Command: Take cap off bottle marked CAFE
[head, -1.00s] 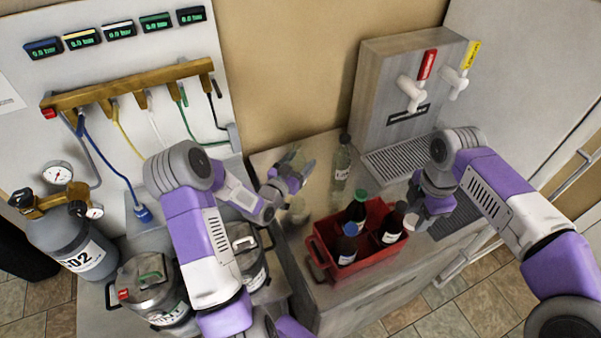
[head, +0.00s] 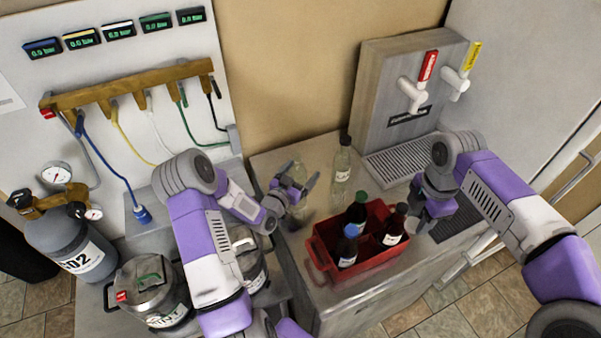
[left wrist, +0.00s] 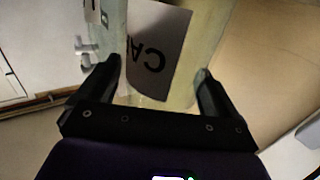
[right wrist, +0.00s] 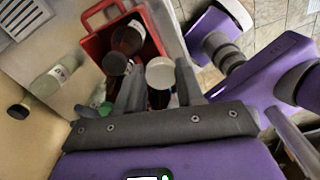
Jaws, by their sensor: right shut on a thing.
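A clear bottle (head: 298,172) stands on the counter left of the red crate. Its label in the left wrist view (left wrist: 155,50) shows upside-down letters starting "CA". My left gripper (head: 295,187) is open with its fingers on either side of this bottle; they also show in the left wrist view (left wrist: 158,72). The bottle's mouth is not clear in these views. My right gripper (right wrist: 160,68) is shut on a small round white thing (right wrist: 160,74) that looks like a cap. It is held beside the crate's right end, and it also shows in the head view (head: 411,224).
A red crate (head: 330,272) holds dark bottles with green, blue and dark caps. Another clear bottle (head: 341,168) with a black cap stands behind. A drip tray (head: 400,160) lies under two taps. Steel kegs (head: 150,285) stand at left.

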